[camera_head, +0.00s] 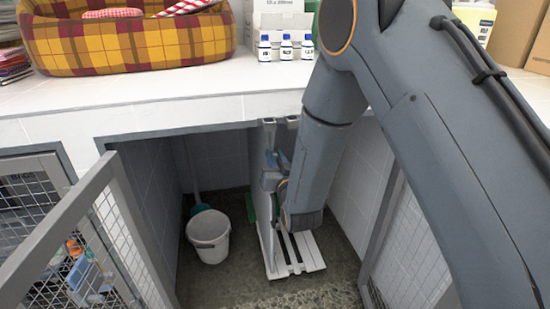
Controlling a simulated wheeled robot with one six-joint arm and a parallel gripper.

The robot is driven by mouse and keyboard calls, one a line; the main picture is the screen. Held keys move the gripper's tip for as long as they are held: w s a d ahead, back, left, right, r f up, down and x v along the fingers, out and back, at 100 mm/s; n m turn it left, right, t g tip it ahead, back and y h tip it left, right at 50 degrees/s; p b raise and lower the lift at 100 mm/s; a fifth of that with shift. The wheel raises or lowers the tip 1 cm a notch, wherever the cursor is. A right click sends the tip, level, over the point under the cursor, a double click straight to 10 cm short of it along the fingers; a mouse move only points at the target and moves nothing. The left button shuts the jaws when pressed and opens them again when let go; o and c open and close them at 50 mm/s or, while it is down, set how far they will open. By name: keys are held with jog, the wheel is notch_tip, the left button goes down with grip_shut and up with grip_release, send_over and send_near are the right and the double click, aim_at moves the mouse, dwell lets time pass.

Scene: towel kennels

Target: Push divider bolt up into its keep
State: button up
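A pale divider panel (267,215) stands upright in the middle of the open kennel, under the tiled counter. Its top edge meets brackets at the counter's underside. My arm reaches down in front of the divider, and its wrist covers much of the panel's right side. Small blue-grey parts of what looks like my gripper (281,187) show at the wrist's left edge, close against the divider. The fingertips are not clear, so I cannot tell whether they are open or shut. The divider bolt and its keep cannot be made out clearly; the arm may hide them.
A white bucket (208,238) stands on the kennel floor at left, with a teal-headed brush behind it. A slatted white board (296,257) lies at the divider's foot. A mesh door (85,235) stands open at left. Bottles (286,48) and a plaid bed (130,45) sit on the counter.

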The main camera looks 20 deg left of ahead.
aim_at(272, 142)
jog(key=shift+r, duration=0.1)
grip_shut()
notch_tip(272, 142, up, 4)
jog(key=shift+f+p, duration=0.2)
jog(key=shift+p, duration=0.75)
jog(key=o, duration=0.7)
grip_release()
jog(key=shift+s+d+f, duration=0.1)
jog(key=shift+s+d, duration=0.15)
jog(key=shift+s, duration=0.15)
jog(key=v, duration=0.7)
